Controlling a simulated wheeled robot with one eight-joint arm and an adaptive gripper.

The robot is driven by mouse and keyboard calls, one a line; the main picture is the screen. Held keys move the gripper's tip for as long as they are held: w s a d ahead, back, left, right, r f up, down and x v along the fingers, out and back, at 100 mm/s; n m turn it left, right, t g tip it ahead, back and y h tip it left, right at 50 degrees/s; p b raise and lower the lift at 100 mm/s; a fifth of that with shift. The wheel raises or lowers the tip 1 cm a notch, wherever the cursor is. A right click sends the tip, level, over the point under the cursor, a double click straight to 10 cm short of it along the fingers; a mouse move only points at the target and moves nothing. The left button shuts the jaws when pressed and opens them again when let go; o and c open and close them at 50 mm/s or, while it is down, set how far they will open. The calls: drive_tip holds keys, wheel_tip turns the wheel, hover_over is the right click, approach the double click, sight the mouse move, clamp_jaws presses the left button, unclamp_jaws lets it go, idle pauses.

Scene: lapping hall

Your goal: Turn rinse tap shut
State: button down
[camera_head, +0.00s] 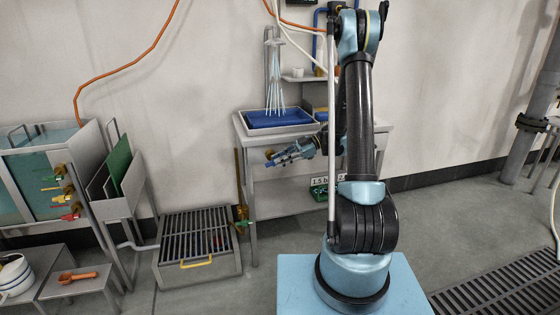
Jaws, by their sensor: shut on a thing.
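The rinse station has a blue tray (262,120) on a metal stand, and several pale streams of water (276,88) fall into it from above. A small brass fitting with a blue handle (269,164), which looks like the rinse tap, sits at the front of the stand. My gripper (275,160) reaches in from the right, points left and is shut at the blue handle. The fingers partly cover the tap, so its exact angle cannot be told.
A floor grate box (197,240) with a yellow handle stands left of the stand. A tank (45,170) with coloured taps is at the far left, beside a low bench (75,285) with an orange tool.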

drive_tip(key=shift+w+d+f+g+y, duration=0.15)
drive_tip(key=shift+f+y, duration=0.15)
drive_tip(key=shift+y, duration=0.55)
drive_tip(key=shift+w+d+f+g+y, duration=0.15)
drive_tip(key=shift+f+y, duration=0.15)
drive_tip(key=shift+y, duration=0.55)
drive_tip(key=shift+s+a, duration=0.1)
drive_tip(key=c, duration=1.6)
unclamp_jaws()
drive_tip(key=shift+o, duration=0.2)
drive_tip(key=shift+s+g+y, duration=0.1)
drive_tip(key=shift+g+y, duration=0.2)
drive_tip(key=shift+a+r, duration=0.1)
drive_tip(key=shift+r, duration=4.85)
